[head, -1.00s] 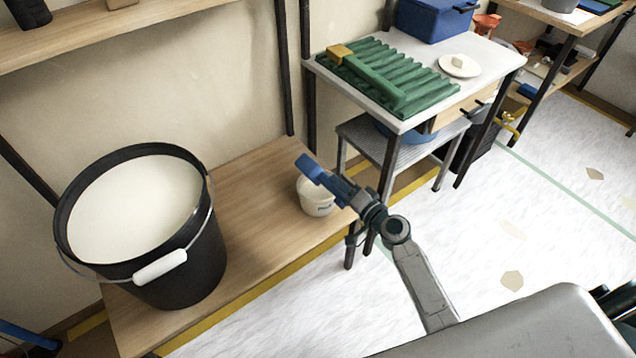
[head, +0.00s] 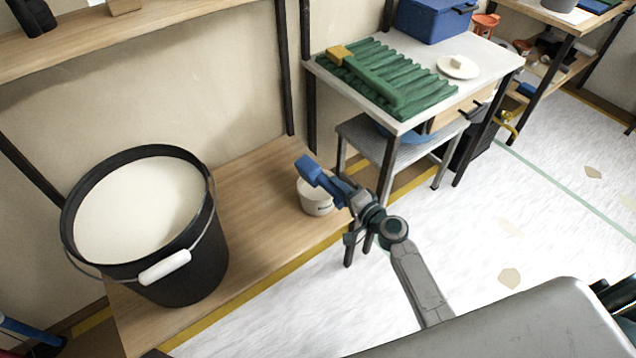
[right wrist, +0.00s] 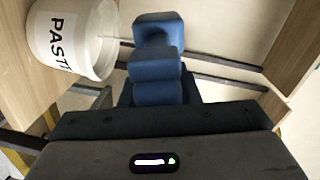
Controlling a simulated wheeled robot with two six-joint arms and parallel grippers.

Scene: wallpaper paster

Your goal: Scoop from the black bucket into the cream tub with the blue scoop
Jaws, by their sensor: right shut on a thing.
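The black bucket (head: 190,262), full of cream paste (head: 140,210), stands on a wooden bench at the left in the head view. The cream tub (head: 316,198) stands on the same bench to its right; its label, partly readable as "PAST", shows in the right wrist view (right wrist: 75,35). The scoop also shows in the right wrist view (right wrist: 157,65), beside the tub's rim. Whether it holds paste cannot be told. My left gripper is not in view.
The wooden bench (head: 255,205) is clear between bucket and tub. A white table (head: 480,80) with a green ridged board (head: 390,85) stands right of the tub, with a grey stool (head: 400,150) under it. A shelf (head: 130,30) runs above the bucket.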

